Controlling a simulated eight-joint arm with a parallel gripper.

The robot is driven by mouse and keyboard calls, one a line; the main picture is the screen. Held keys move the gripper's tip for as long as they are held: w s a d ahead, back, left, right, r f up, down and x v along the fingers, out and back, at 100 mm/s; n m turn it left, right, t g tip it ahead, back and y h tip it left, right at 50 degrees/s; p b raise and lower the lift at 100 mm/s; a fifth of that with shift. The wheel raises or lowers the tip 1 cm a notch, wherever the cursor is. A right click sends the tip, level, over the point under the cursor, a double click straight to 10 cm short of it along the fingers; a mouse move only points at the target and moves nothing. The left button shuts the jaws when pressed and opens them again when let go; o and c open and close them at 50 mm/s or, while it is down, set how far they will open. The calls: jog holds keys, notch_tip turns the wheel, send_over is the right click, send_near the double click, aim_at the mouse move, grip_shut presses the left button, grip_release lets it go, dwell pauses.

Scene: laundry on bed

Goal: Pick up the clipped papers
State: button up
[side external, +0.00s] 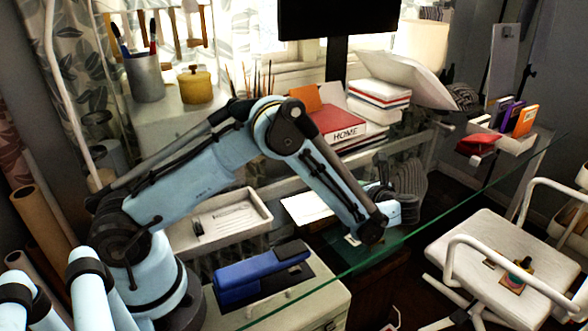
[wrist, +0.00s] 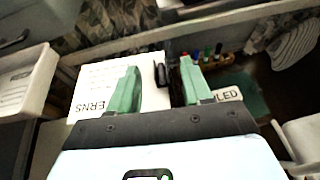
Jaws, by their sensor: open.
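The clipped papers (wrist: 96,83) are a white sheet or stack with dark lettering, lying below my gripper in the wrist view. A black clip (wrist: 161,76) sits at their right edge. My gripper (wrist: 159,66) has two green fingers, spread apart with nothing held between them. In the picture, the left finger overlaps the papers and the right finger lies just right of the clip. White papers (side external: 306,208) also show left of my forearm in the side external view. The height of the fingers above the papers cannot be told.
A glass edge (side external: 400,238) runs diagonally near my arm. A white tray (side external: 222,218) and a blue stapler-like object (side external: 262,275) lie to the left. A red book (side external: 335,124) is behind. A white chair (side external: 490,250) stands at right. Several coloured pens (wrist: 205,56) lie beyond my right finger.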

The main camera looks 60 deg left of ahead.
jog(key=shift+x, duration=1.75)
grip_shut()
